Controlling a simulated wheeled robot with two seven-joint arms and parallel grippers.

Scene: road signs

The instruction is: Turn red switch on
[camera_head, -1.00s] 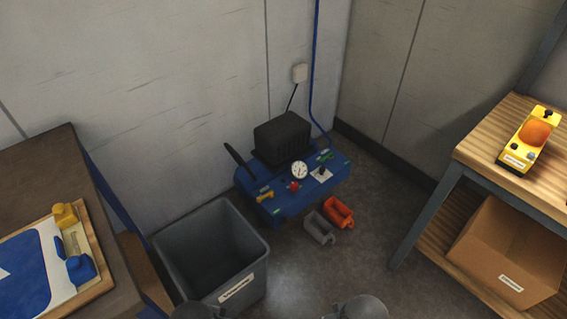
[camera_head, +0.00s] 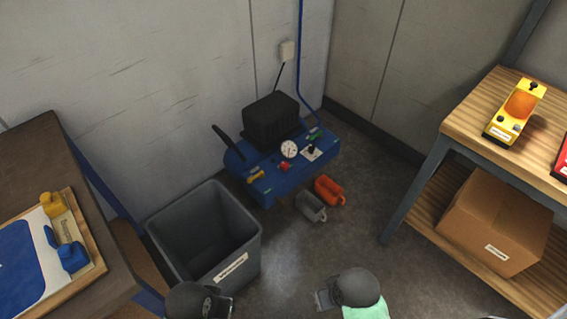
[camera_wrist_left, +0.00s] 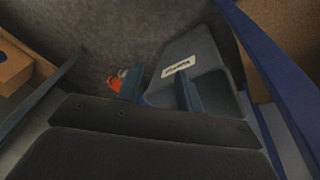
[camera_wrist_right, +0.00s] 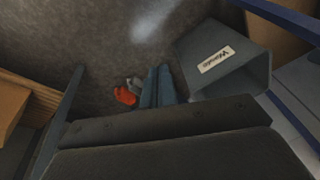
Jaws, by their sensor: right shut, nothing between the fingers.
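A small red knob (camera_head: 284,166) sits on the top front of a low blue machine (camera_head: 285,188) on the floor by the wall. A red box (camera_head: 562,160), cut off by the right edge, lies on the wooden shelf; I cannot tell whether it carries a switch. My left gripper (camera_head: 226,306) is low in the head view, in front of the grey bin; its fingers stand apart and empty in the left wrist view (camera_wrist_left: 158,85). My right gripper (camera_head: 322,299) is low, right of centre; its fingers are together in the right wrist view (camera_wrist_right: 157,84). Neither touches anything.
A yellow device (camera_head: 514,113) with an orange lamp stands on the wooden shelf (camera_head: 470,118); a cardboard box (camera_head: 490,225) is below. A grey bin (camera_head: 180,225) stands beside the left table (camera_head: 85,180). Orange (camera_head: 328,190) and grey (camera_head: 311,206) cups lie on the floor. Floor right of centre is clear.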

